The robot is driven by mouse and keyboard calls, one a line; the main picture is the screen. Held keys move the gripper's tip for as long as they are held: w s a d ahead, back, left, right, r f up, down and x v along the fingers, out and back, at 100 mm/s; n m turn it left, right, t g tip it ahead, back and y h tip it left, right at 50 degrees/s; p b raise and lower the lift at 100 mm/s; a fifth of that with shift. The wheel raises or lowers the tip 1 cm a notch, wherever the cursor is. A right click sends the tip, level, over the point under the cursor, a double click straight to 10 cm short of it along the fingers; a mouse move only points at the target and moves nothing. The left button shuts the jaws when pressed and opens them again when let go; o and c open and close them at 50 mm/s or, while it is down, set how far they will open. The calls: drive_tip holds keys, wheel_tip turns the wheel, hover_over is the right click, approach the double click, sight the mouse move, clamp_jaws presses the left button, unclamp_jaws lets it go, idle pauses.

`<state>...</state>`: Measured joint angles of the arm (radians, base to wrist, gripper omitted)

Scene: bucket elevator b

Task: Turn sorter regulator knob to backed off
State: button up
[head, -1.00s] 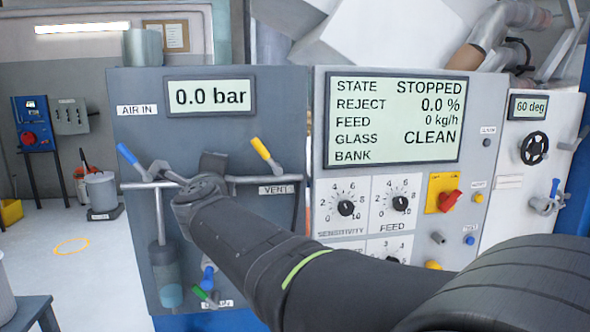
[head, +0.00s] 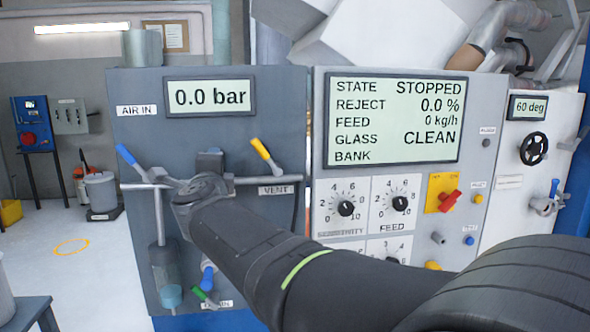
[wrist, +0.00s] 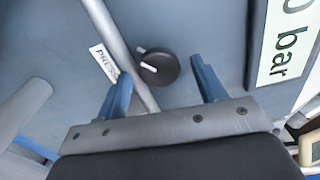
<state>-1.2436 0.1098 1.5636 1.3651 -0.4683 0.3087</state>
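The regulator knob (wrist: 158,67) is round and black with a white pointer line, and shows in the wrist view on the grey-blue panel beside a grey pipe. A label starting "PRE" (wrist: 104,62) is to its left, partly hidden by the left finger. My gripper (wrist: 161,66) is open, its two blue fingers apart on either side of the knob in the picture. I see no contact, and the depth gap is unclear. In the head view my wrist hides the knob. The air display (head: 196,97) reads 0.0 bar.
A grey pipe (wrist: 115,40) runs close beside the knob. In the head view, a blue lever (head: 129,156) and a yellow lever (head: 262,150) flank my wrist. The sorter panel screen (head: 393,119) reads STOPPED. Floor at the left is mostly open.

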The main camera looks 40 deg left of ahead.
drive_tip(key=v, duration=1.7)
drive_tip(key=shift+s+d+r, duration=0.1)
drive_tip(key=x, duration=1.7)
idle(0.3)
drive_tip(key=v, duration=1.7)
drive_tip(key=w+a+m, duration=1.2)
drive_tip(key=shift+a+m, duration=0.15)
drive_tip(key=shift+m, duration=0.15)
idle(0.6)
